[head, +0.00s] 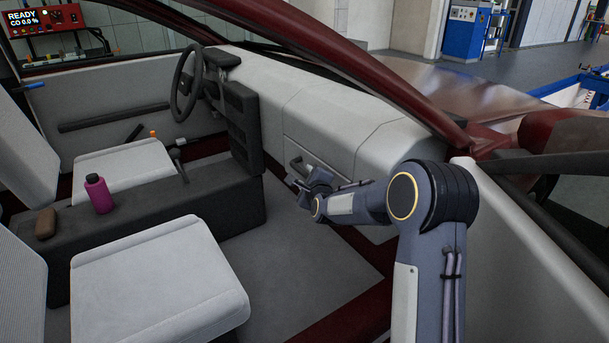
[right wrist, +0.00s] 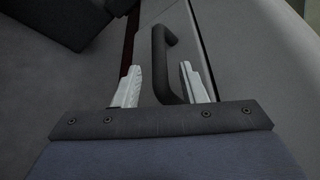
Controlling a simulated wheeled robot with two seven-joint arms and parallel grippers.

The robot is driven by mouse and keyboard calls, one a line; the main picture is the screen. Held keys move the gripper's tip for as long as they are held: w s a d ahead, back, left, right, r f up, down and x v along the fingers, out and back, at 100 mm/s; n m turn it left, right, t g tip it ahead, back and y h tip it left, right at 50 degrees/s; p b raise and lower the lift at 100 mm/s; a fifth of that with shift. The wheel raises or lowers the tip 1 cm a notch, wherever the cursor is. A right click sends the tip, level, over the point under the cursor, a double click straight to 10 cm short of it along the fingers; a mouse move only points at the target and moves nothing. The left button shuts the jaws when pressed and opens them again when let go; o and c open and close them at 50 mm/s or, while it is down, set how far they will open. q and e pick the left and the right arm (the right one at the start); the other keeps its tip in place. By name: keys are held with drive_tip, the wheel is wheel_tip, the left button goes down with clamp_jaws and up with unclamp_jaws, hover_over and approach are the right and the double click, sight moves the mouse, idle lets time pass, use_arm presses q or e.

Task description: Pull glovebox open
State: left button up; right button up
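The glovebox (head: 318,150) is a light grey panel in the dashboard in the head view, and its lid looks closed against the dash. Its dark handle (head: 297,165) sticks out near the left part of the lid. My right gripper (head: 297,180) is at the handle. In the right wrist view the dark handle (right wrist: 158,65) stands between the two pale fingers of the right gripper (right wrist: 158,85). The fingers are apart, with a gap to the handle on the left side; contact on the right side is unclear. My left gripper is not in view.
A steering wheel (head: 186,83) and dark centre console (head: 240,120) are left of the glovebox. A pale seat (head: 160,285) stands in front, with a purple bottle (head: 99,195) on the dark tunnel. The red door sill (head: 350,315) borders the open floor (head: 310,260).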

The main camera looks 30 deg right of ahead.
sight(304, 171)
drive_tip(key=shift+x, duration=1.85)
drive_tip(key=shift+s+f, duration=0.1)
clamp_jaws()
